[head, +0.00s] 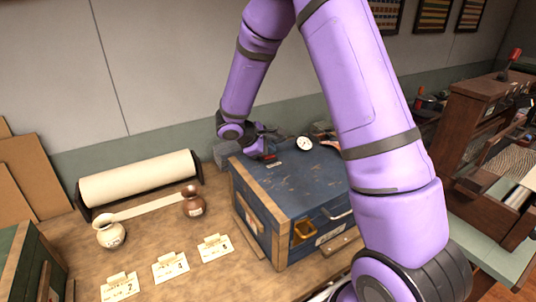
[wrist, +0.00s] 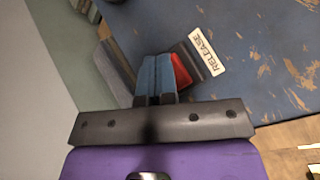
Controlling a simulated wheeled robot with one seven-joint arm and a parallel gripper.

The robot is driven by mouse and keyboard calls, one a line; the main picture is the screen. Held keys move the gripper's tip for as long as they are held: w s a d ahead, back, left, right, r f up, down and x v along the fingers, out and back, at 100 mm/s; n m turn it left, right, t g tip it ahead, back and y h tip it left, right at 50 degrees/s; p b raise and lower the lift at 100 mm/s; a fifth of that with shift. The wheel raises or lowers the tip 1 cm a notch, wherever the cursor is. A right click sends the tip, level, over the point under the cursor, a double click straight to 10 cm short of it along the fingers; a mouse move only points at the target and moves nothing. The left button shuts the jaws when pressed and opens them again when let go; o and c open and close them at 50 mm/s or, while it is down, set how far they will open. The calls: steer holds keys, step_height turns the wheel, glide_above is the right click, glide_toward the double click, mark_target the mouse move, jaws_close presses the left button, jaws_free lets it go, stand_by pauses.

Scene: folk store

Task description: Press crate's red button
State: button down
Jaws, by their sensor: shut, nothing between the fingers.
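The blue crate (head: 318,180) with wooden edge strips stands on the table in the head view; its scuffed blue lid (wrist: 262,50) fills the right of the wrist view. The red button (wrist: 181,70) sits on a dark mount beside a white RELEASE label (wrist: 208,52). My gripper (wrist: 155,62) is shut and empty, its blue fingertips just left of the button and partly covering it. In the head view my gripper is over the crate's back left corner. I cannot tell whether the fingertips touch the button.
A dial (head: 304,143) sits on the crate's lid. A wooden rack (head: 475,125) stands at right.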

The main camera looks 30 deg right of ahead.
mark_target(269, 156)
steer(key=shift+r, duration=0.95)
steer(key=shift+r, duration=2.5)
steer(key=s+a+r+m+y, duration=0.2)
steer(key=s+r+m+y, duration=0.25)
steer(key=s+r, duration=0.9)
steer(key=s+a+r+m+t+y, duration=0.2)
steer(key=s+a, duration=0.1)
steer(key=s, duration=0.6)
steer(key=s+a+r+m+t+y, duration=0.2)
steer(key=s+a+r+m, duration=0.1)
steer(key=s, duration=0.6)
steer(key=shift+s+a+m+y, duration=0.15)
steer(key=shift+s+m+y, duration=0.1)
steer(key=shift+m+y, duration=0.1)
